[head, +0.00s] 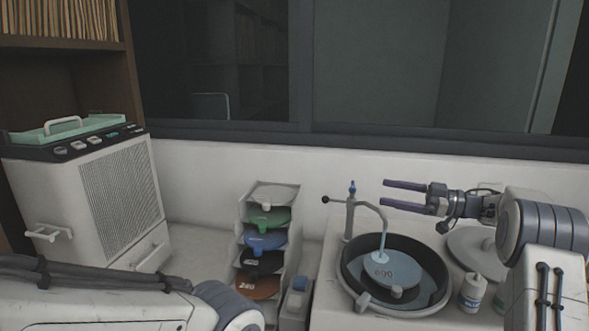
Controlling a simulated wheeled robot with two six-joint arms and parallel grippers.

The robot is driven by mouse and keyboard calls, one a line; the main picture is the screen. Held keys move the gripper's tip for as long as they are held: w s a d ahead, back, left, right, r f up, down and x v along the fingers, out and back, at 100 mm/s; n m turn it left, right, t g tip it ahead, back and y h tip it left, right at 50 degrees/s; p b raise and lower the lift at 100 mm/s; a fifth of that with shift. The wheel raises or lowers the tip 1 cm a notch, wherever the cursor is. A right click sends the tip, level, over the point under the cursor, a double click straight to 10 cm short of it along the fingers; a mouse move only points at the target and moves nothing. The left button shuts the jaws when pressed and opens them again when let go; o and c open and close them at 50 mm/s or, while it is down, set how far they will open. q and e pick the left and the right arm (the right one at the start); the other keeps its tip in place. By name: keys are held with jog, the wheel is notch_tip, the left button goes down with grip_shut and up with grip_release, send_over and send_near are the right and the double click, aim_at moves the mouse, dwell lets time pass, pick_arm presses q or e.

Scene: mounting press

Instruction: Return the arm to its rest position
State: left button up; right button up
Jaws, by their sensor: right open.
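My right gripper (386,194) is open and empty. Its two dark fingers point left, above and behind the round black bowl (347,276) of the machine on the right counter. My right arm comes in from the right edge, bent at the elbow. A blue-grey disc (388,272) with a marking sits in the bowl, under a curved metal arm (383,222). The fingers are apart from the bowl and the disc. My left arm lies along the bottom left, and its gripper is out of view.
A rack (291,215) of several coloured discs stands in the middle, with a small grey box (294,301) in front. A white cabinet (103,195) is at the left. A white bottle (472,292) stands right of the bowl, near a pale round plate (470,245). A window ledge runs behind.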

jog(key=w+a+r+m+t+h, duration=0.3)
jog(key=a+t, duration=0.1)
jog(key=a, duration=0.4)
jog(key=w+a+r+m+t+h, duration=0.3)
jog(key=w+a+r+t+h, duration=0.1)
jog(key=a, duration=0.3)
jog(key=s+a+f+m+h, duration=0.3)
jog(key=s+a+f+h, duration=0.1)
jog(key=s, duration=0.1)
jog(key=s+a+f+g+h, duration=0.15)
jog(key=s+f+g, duration=0.35)
jog(key=s, duration=0.6)
jog(key=s+a+f+g+h, duration=0.1)
jog(key=s+f+g+h, duration=0.15)
jog(key=s+f, duration=0.65)
jog(key=s+d+f+g, duration=0.1)
jog(key=s+f+g, duration=0.1)
jog(key=s, duration=1)
jog(key=s+d+f+n+g+h, duration=0.1)
jog(key=s+g, duration=0.4)
jog(key=s, duration=0.7)
jog(key=shift+f, duration=0.6)
jog(key=shift+d, duration=0.1)
